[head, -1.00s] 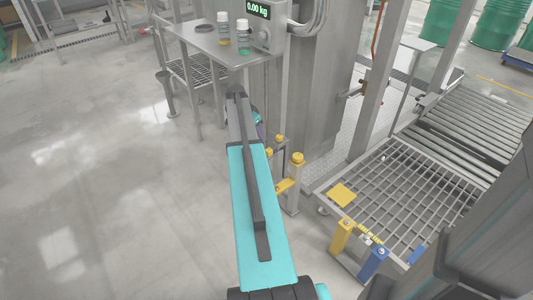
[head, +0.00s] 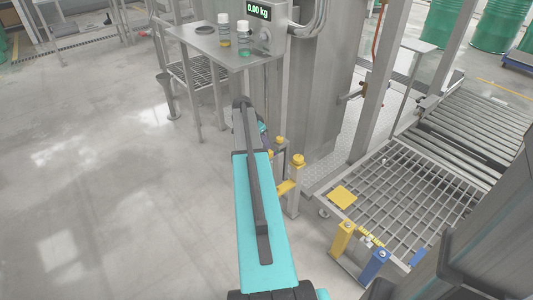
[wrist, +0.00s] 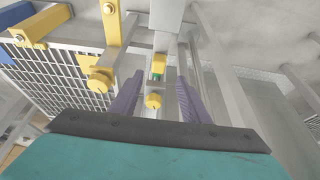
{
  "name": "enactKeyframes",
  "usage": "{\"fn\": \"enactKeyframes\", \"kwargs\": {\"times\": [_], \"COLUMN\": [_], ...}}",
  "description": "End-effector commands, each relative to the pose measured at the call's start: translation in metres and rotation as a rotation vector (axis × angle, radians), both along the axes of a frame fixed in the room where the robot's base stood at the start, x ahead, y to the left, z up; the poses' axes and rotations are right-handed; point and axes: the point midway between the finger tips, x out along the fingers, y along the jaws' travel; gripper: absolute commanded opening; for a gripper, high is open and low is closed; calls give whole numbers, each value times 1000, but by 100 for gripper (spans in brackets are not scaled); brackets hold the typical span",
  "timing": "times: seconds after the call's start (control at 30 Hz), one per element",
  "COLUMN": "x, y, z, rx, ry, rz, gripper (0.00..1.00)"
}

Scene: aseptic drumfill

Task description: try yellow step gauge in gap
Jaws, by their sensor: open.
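The yellow block (head: 341,238), which looks like the yellow step gauge, stands upright beside a blue block (head: 375,264) at the front edge of the grating. My gripper (wrist: 160,76) is open, its two purple fingers apart. Between and beyond the fingers are a small yellow cap with green (wrist: 159,66) and a yellow knob (wrist: 153,100); I cannot tell whether the fingers touch them. A thicker yellow-capped post (wrist: 100,80) stands left of the fingers. In the head view my arm hides most of the gripper. I cannot tell which opening is the gap.
Yellow-capped posts (head: 298,160) stand just right of my arm, beside a steel column (head: 315,90). A grating (head: 400,190) and rollers (head: 465,125) lie to the right. A steel table (head: 208,40) with two bottles stands behind.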

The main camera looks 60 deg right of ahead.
Motion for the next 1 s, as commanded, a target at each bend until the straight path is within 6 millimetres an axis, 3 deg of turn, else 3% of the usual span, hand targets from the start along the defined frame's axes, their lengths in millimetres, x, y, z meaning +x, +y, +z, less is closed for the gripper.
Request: {"fn": "enactKeyframes", "kwargs": {"times": [0.5,1.0], "x": [-9,-11], "y": [-26,-31], "z": [-66,-77], "rx": [1,0], "ry": [1,1], "rz": [0,-1], "gripper": [42,42]}}
